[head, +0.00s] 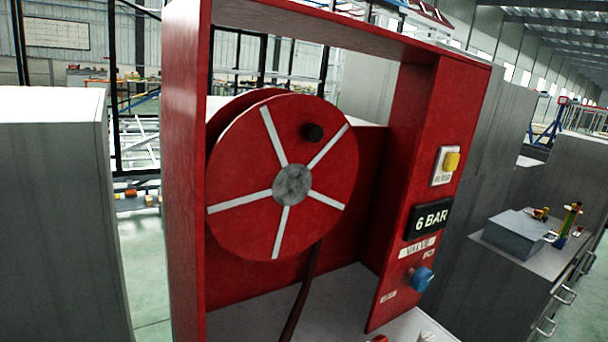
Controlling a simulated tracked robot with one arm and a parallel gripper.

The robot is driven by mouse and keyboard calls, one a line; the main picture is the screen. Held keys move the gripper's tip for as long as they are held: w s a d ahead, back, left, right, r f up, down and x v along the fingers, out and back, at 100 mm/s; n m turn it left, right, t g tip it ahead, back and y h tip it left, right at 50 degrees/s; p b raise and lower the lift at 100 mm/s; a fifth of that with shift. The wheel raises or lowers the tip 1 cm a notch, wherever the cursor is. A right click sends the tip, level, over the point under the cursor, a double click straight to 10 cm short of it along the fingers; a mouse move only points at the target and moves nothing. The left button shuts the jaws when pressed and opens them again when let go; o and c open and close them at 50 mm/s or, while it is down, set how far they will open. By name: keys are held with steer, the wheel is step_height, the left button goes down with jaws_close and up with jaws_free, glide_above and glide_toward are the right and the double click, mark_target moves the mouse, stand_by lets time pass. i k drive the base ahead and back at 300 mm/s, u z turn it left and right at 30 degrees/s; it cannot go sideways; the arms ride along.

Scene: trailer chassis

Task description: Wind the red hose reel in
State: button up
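The red hose reel (240,190) stands upright inside a red frame (187,200). Its round face has white spokes, a grey hub (292,185) and a black crank knob (313,132) at the upper right of the disc. A dark red hose (303,295) hangs from the bottom of the reel down to the light floor of the frame. The frame's right panel carries a yellow switch (451,162), a black display reading "6 BAR" (430,220) and a blue valve knob (421,279). My gripper is not in view.
A grey cabinet (55,220) stands close on the left. On the right, a grey workbench (545,255) holds a grey box (515,235) and small coloured parts. The space in front of the reel face looks clear.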

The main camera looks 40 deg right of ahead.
mark_target(281, 168)
steer(key=k, duration=1)
steer(key=z, duration=0.6)
steer(key=i, duration=1.6)
steer(key=u, duration=0.55)
